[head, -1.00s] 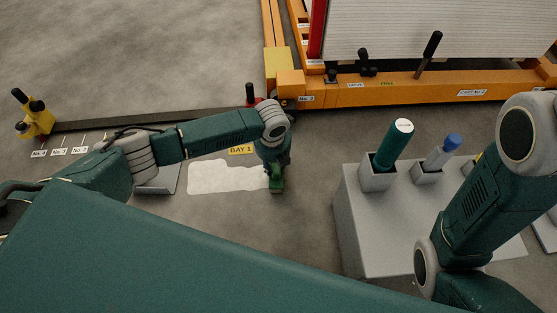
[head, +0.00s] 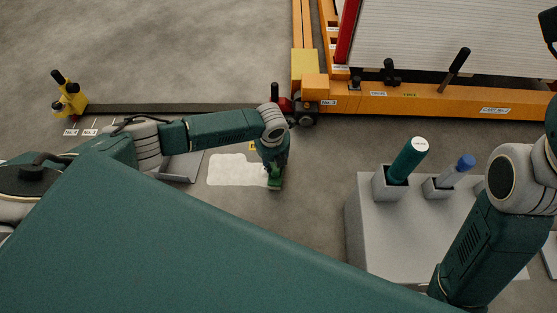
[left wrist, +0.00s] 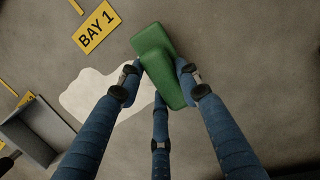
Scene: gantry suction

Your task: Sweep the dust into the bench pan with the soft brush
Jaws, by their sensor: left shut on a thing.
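The dust is a pale, flat patch (head: 232,171) on the floor, also in the left wrist view (left wrist: 88,98). My left gripper (head: 273,171) is shut on the green soft brush (head: 275,184), at the patch's right end in the head view. In the left wrist view the fingers (left wrist: 159,80) close around the brush (left wrist: 160,55). I cannot tell if the brush touches the floor. The grey bench pan (head: 182,168) lies left of the dust, partly hidden by my left arm; it also shows in the left wrist view (left wrist: 32,130). My right gripper is out of view.
A grey stand (head: 400,235) at right holds a green cylinder (head: 408,160) and a blue-capped one (head: 458,167) in sockets. An orange cart frame (head: 420,101) stands behind. A dark rail (head: 170,108) runs to a yellow stop (head: 68,98).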

